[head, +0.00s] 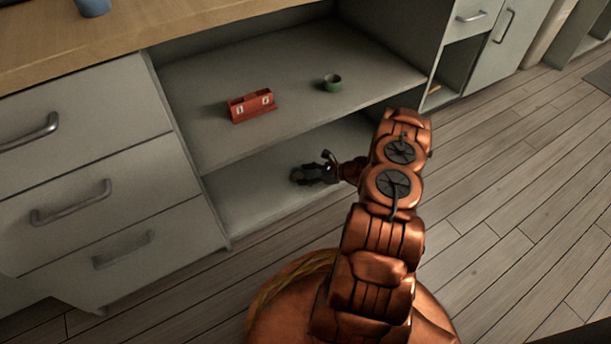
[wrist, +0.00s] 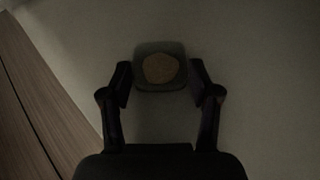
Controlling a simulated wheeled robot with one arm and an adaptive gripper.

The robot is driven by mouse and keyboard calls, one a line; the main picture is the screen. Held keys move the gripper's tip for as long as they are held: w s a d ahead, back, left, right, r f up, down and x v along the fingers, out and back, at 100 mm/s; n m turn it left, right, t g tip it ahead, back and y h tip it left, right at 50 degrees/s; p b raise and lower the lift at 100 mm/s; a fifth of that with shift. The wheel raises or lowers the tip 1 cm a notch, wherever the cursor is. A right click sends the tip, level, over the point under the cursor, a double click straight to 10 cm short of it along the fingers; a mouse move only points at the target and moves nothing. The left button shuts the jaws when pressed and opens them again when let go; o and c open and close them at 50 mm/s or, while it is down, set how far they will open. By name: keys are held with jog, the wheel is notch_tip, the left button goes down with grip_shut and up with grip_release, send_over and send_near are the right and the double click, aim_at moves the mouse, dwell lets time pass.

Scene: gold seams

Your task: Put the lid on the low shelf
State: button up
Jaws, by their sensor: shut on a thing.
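My gripper (wrist: 160,82) is shut on the lid (wrist: 160,70), a small dark grey-green rounded square piece with a tan patch on its top. In the wrist view the two fingers press on its left and right sides. In the head view my gripper (head: 312,174) reaches into the lower opening of the cabinet, over the low shelf (head: 245,205). The lid is hard to make out there. The pale low shelf also fills most of the wrist view (wrist: 260,120). I cannot tell whether the lid touches it.
Above is a middle shelf (head: 215,135) with a red box-like holder (head: 251,106) and a small green cup (head: 333,83). Drawers (head: 90,190) stand to the left. A blue object (head: 93,6) is on the wooden countertop (head: 190,20). Plank floor (head: 500,200) lies open to the right.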

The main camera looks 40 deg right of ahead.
jog(key=shift+f, duration=0.1)
jog(key=o, duration=0.8)
jog(key=shift+c, duration=0.2)
jog(key=shift+s+d+r, duration=0.15)
jog(key=shift+r, duration=0.2)
jog(key=p+v, duration=0.5)
jog(key=v, duration=0.6)
jog(key=shift+s, duration=0.2)
jog(key=shift+d, duration=0.1)
